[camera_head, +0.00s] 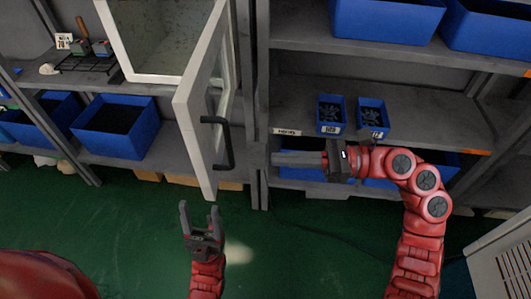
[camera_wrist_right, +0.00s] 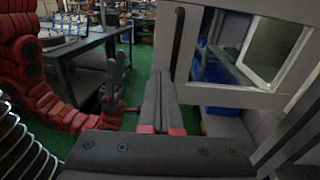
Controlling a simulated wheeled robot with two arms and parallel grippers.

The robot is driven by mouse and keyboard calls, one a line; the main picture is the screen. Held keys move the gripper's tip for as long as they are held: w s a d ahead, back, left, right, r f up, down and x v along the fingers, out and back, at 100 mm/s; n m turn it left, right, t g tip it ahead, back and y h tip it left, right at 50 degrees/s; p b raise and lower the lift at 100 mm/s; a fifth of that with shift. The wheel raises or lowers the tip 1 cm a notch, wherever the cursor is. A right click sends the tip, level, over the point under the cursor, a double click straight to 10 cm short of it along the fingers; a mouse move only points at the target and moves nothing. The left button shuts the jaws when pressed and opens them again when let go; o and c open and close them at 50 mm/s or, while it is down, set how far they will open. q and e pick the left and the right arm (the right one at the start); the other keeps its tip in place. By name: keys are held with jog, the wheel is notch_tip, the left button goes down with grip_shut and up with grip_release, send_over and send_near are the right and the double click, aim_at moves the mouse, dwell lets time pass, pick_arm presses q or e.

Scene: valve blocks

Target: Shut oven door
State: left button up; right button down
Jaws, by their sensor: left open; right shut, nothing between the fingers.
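The oven door (camera_head: 203,100) is white-framed with a window and stands swung open toward me in the head view. Its dark handle (camera_head: 229,145) is on the face turned to the right. The oven's open cavity (camera_head: 158,35) shows behind it on the shelf. My right gripper (camera_head: 275,158) is shut and empty, pointing left, a little right of the handle. In the right wrist view the door (camera_wrist_right: 235,95) and handle (camera_wrist_right: 177,40) are ahead of the shut fingers (camera_wrist_right: 155,100), with no clear contact. My left gripper (camera_head: 198,210) is open and empty below the door's lower edge.
A shelf upright (camera_head: 260,100) stands just behind my right gripper. Blue bins (camera_head: 117,125) fill the left shelves, and small blue bins (camera_head: 331,115) sit on the right shelf. A wire rack (camera_head: 85,62) is left of the oven. Green floor (camera_head: 130,220) is open in front.

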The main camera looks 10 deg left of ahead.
jog(key=p, duration=0.3)
send_near(205, 157)
jog(key=a, duration=0.5)
jog(key=shift+s+a+r, duration=0.15)
jog(key=shift+s+r, duration=0.05)
jog(key=shift+a+f, duration=0.15)
jog(key=shift+a, duration=0.65)
